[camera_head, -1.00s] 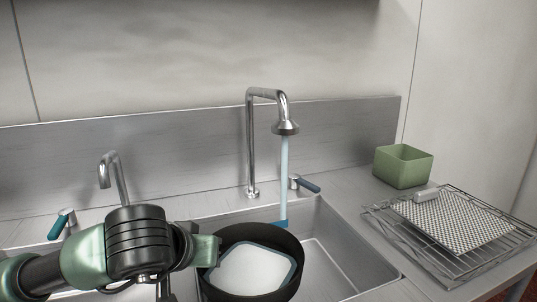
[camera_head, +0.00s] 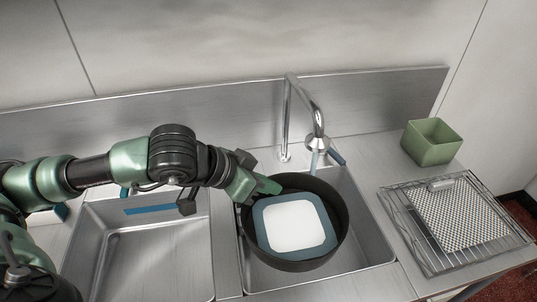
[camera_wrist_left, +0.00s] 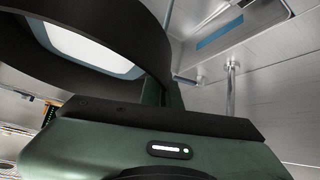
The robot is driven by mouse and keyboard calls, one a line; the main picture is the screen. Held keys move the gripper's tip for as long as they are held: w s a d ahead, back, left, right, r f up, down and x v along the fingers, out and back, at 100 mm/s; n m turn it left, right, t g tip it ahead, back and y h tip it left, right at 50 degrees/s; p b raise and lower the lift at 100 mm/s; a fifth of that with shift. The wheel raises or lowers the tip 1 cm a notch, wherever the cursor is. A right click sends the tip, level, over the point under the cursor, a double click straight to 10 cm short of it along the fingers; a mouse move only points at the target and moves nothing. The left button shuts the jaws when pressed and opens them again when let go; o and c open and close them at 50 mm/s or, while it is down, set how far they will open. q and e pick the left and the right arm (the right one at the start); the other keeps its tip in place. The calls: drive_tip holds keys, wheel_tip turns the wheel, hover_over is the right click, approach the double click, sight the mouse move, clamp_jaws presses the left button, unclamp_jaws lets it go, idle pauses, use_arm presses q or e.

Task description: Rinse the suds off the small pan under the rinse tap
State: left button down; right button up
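The small pan (camera_head: 341,228) is dark and round, held upright over the right sink basin in the head view. Inside it lies a white patch (camera_head: 292,225) with a blue-grey square border, apparently the suds. My left gripper (camera_head: 262,187) is at the pan's far left edge and looks shut on it; the contact is partly hidden. The pan also shows above the gripper in the left wrist view (camera_wrist_left: 155,45). The rinse tap (camera_head: 317,142) runs a thin stream (camera_head: 314,161) that meets the far rim; I cannot tell whether it falls inside. My right gripper is not in view.
The left basin (camera_head: 150,255) is empty, with a blue strip on its back wall. A green box (camera_head: 431,150) and a wire rack (camera_head: 428,258) with a patterned mat (camera_head: 465,212) stand on the right counter.

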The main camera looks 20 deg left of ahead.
use_arm(q)
drive_tip(key=shift+s+d+r+p, duration=0.1)
drive_tip(key=shift+s+r+p, duration=0.25)
drive_tip(key=shift+r, duration=0.4)
drive_tip(key=w+f, duration=0.3)
drive_tip(key=w, duration=1.1)
drive_tip(key=shift+d+p, duration=0.15)
drive_tip(key=shift+p, duration=0.15)
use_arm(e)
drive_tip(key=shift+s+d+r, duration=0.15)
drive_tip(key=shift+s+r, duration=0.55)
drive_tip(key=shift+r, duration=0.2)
use_arm(q)
drive_tip(key=shift+w, duration=0.1)
